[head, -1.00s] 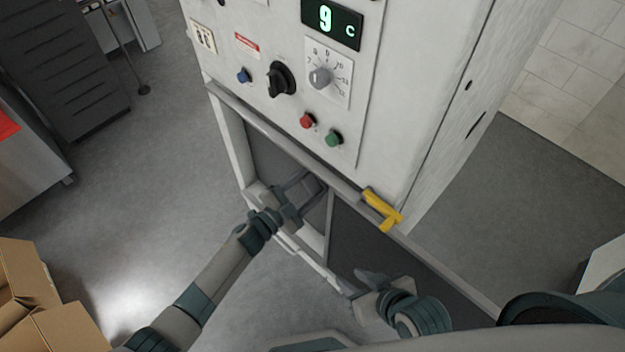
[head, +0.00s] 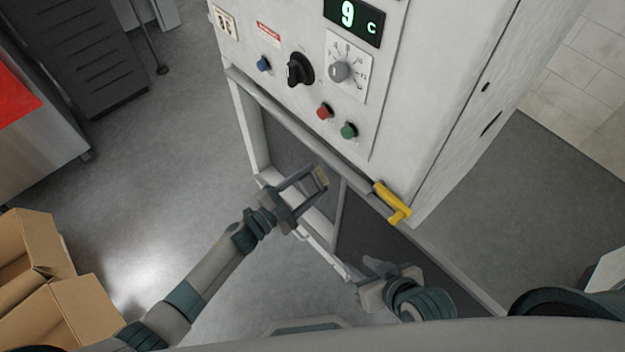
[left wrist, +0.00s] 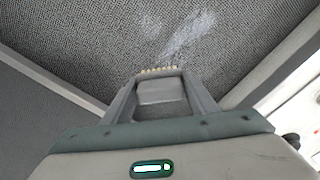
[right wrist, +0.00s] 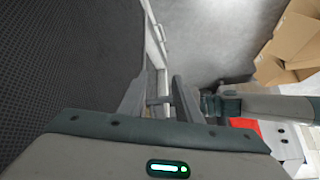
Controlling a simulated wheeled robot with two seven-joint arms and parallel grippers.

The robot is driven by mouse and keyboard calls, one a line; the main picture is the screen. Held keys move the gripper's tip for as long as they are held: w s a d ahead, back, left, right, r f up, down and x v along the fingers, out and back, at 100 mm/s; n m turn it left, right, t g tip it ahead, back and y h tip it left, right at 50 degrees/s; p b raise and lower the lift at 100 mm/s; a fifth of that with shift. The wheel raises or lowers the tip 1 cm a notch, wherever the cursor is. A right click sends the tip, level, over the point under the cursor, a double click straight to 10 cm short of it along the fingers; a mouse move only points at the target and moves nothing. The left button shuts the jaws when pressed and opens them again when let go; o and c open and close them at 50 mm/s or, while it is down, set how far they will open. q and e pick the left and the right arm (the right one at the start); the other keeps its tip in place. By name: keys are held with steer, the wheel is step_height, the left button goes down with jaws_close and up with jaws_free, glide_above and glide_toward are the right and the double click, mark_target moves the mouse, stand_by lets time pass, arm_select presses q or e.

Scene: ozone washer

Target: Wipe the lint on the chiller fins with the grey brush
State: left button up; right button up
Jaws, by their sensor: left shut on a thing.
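My left gripper (head: 310,180) is shut on the grey brush (left wrist: 160,92), whose pale bristle row shows beyond the fingertips. In the head view the brush (head: 321,178) is at the open front of the machine, by the centre post. In the left wrist view the chiller fins (left wrist: 95,30) are a dark mesh-like panel. Whitish lint (left wrist: 187,36) lies on them, just beyond the bristles; I cannot tell whether the bristles touch the panel. My right gripper (right wrist: 160,82) is open and appears empty, low beside the right-hand dark panel (head: 375,235).
The machine's white control face (head: 300,40) with knobs and buttons stands above the opening. A yellow handle (head: 392,202) sits on the rail at right. The metal frame and centre post border the panels. Cardboard boxes (head: 60,310) lie at lower left. Floor between is clear.

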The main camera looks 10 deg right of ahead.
mark_target(303, 189)
arm_select(q)
steer(key=shift+p+v, duration=0.4)
steer(key=shift+v, duration=1.15)
arm_select(e)
steer(key=shift+r, duration=0.45)
steer(key=shift+f, duration=0.1)
